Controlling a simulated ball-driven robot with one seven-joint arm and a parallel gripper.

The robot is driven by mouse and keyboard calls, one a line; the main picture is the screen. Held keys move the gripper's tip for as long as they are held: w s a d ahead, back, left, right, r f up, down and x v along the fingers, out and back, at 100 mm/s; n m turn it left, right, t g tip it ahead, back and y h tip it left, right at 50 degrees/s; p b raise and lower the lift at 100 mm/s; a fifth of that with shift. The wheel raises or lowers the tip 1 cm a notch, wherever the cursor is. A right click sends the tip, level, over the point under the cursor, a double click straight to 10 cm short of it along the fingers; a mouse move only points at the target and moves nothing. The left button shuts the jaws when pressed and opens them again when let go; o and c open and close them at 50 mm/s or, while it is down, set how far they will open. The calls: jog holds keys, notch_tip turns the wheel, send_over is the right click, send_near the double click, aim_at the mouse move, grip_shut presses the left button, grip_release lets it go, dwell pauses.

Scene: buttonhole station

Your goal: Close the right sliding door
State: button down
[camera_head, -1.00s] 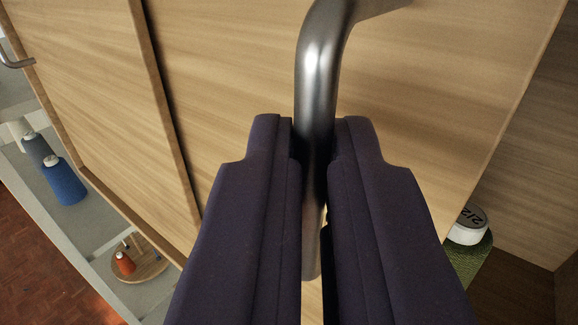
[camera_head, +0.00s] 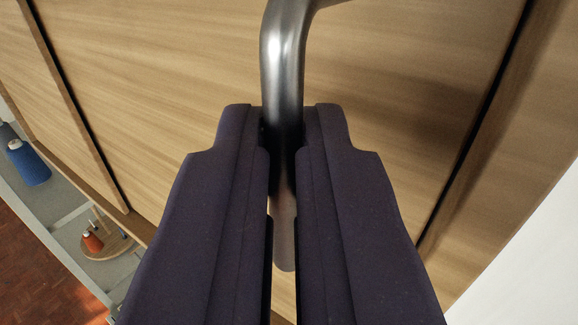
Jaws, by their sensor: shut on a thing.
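My gripper (camera_head: 284,135) has its two dark padded fingers shut on a metal bar handle (camera_head: 286,62), one finger on each side of the bar. The handle is fixed to a light wooden sliding door (camera_head: 400,70) that fills the middle of the view. The door's right edge lies close against a wooden frame post (camera_head: 500,140), with only a thin dark line between them. Another wooden door panel (camera_head: 25,75) shows at the left, past a dark vertical gap. The lower part of the handle is partly hidden between the fingers.
At the lower left, a grey shelf (camera_head: 60,225) holds a blue thread spool (camera_head: 27,163) and a round wooden stand (camera_head: 108,245) with an orange spool (camera_head: 92,241). A red-brown floor (camera_head: 35,275) lies below. A white surface (camera_head: 530,260) is at the lower right.

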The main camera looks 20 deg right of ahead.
jog(key=c, duration=1.3)
grip_release()
jog(key=shift+s+d, duration=0.15)
jog(key=shift+s, duration=0.05)
jog(key=shift+o, duration=0.4)
jog(key=shift+s, duration=0.15)
jog(key=b+v, duration=0.2)
jog(key=v, duration=0.5)
jog(key=shift+s+b, duration=0.3)
jog(key=shift+b, duration=0.1)
